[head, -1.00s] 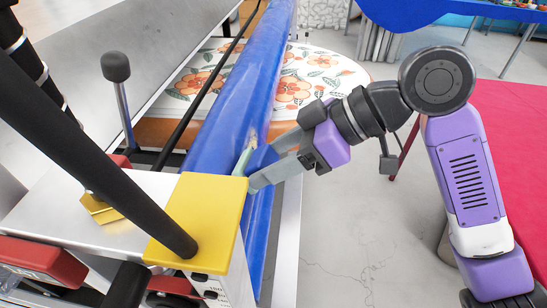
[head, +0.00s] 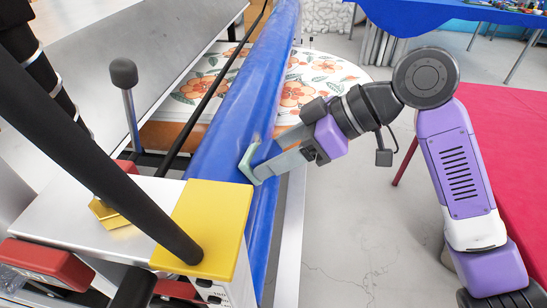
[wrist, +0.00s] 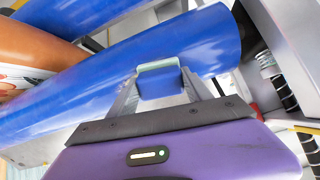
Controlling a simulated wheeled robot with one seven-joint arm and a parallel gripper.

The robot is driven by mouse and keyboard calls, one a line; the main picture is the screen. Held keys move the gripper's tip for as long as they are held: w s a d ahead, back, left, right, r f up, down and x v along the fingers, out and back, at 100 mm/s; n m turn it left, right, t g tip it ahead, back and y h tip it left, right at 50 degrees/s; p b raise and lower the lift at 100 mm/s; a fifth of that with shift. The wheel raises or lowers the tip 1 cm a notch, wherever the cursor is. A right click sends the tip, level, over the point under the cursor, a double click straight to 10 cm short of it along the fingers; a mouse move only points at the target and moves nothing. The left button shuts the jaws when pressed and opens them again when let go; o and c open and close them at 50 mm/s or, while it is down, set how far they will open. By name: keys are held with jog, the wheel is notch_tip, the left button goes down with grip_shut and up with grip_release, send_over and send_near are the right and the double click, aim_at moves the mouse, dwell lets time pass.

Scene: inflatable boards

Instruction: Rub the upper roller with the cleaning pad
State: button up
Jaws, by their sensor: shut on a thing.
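The long blue upper roller (head: 230,115) runs diagonally away from me, and it also shows in the wrist view (wrist: 80,88). My gripper (head: 268,156) is at its right side, shut on the cleaning pad. The pad has a pale green face (head: 247,163) and a blue body; in the wrist view the pad (wrist: 160,82) sits between both fingers. Its pale face is turned to the roller and appears to touch it, though the contact line is hidden. A faint pale smudge shows on the roller just above the pad.
A yellow-topped block (head: 212,222) with a black bar stands close in front of the gripper. A black-knobbed lever (head: 124,75) is left of the roller. A flower-patterned round board (head: 325,80) lies beyond. Grey floor on the right is open, beside a red table (head: 500,140).

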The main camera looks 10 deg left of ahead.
aim_at(276, 143)
jog(key=shift+w+f+p, duration=0.1)
jog(key=shift+w+p, duration=0.6)
jog(key=shift+w, duration=4.2)
jog(key=shift+s+a+p, duration=0.1)
jog(key=shift+s+p, duration=1.2)
jog(key=shift+s, duration=2.05)
jog(key=shift+s+p, duration=0.95)
jog(key=shift+s, duration=2.25)
jog(key=p+v, duration=0.3)
jog(key=v, duration=0.3)
jog(key=shift+w, duration=0.1)
